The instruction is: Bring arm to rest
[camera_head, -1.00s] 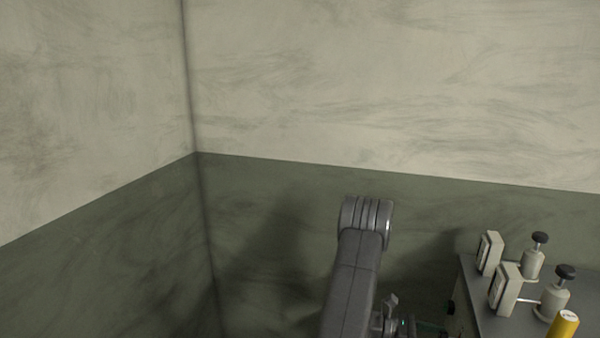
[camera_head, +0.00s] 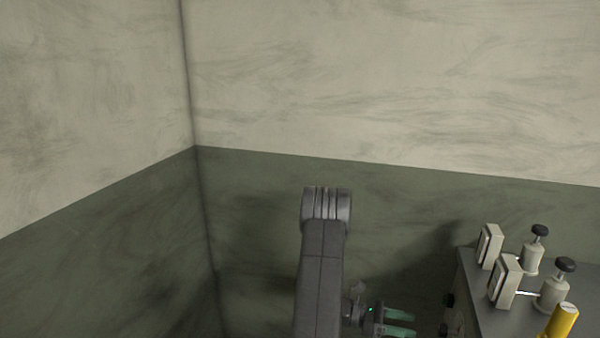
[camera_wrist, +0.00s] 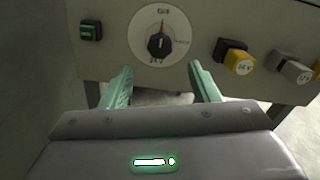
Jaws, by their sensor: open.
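My gripper (camera_head: 412,324) shows at the bottom of the head view, left of the grey bench, with its two green fingers apart. In the wrist view my gripper (camera_wrist: 160,88) is open, and nothing is between its fingers. Beyond the fingers is a panel front with a round dial (camera_wrist: 159,46) and black knob. The fingers look apart from the panel. My arm rises in the middle of the head view, its elbow in front of the dark green wall.
The grey bench (camera_head: 490,318) at the right carries two beige blocks, two black-topped posts (camera_head: 533,256) and a yellow cylinder (camera_head: 558,322). A wall corner is at left.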

